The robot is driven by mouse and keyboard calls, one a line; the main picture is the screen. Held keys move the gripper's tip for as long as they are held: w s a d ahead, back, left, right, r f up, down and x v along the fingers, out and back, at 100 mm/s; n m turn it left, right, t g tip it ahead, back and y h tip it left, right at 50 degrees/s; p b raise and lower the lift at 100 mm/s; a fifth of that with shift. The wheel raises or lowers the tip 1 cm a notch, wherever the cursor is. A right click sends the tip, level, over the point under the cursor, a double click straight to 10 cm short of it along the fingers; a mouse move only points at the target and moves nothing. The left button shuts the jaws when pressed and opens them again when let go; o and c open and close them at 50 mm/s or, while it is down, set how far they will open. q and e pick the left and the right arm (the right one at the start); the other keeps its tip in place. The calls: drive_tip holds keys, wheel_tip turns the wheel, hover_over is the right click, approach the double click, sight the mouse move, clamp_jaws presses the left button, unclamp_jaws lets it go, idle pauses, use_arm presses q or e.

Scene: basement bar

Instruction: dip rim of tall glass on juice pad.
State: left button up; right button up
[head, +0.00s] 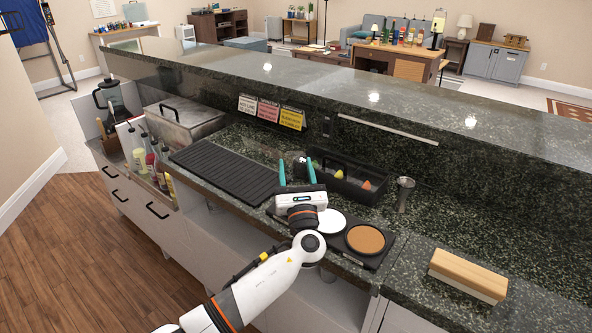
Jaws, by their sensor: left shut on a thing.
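A black rimmer tray (387,252) lies at the counter's front edge. It holds a round orange-brown pad (366,239) and a round white pad (331,222), partly covered by my arm. No label tells which is the juice pad. My left gripper (297,171) reaches across the tray from the front, its teal fingers pointing toward the back. It is shut on a dark, see-through tall glass (296,159), seen only in small part between and behind the fingers. The glass's rim and its tilt cannot be made out. My right gripper is out of view.
A black caddy (350,185) with fruit pieces stands just behind, a metal jigger (404,194) to its right. A ribbed black mat (224,170) and bottles (152,160) are at left. The raised bar ledge (330,95) bounds the back.

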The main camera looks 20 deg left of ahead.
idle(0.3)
use_arm(q)
wheel_tip(320, 180, up, 8)
drive_tip(key=p, duration=0.7)
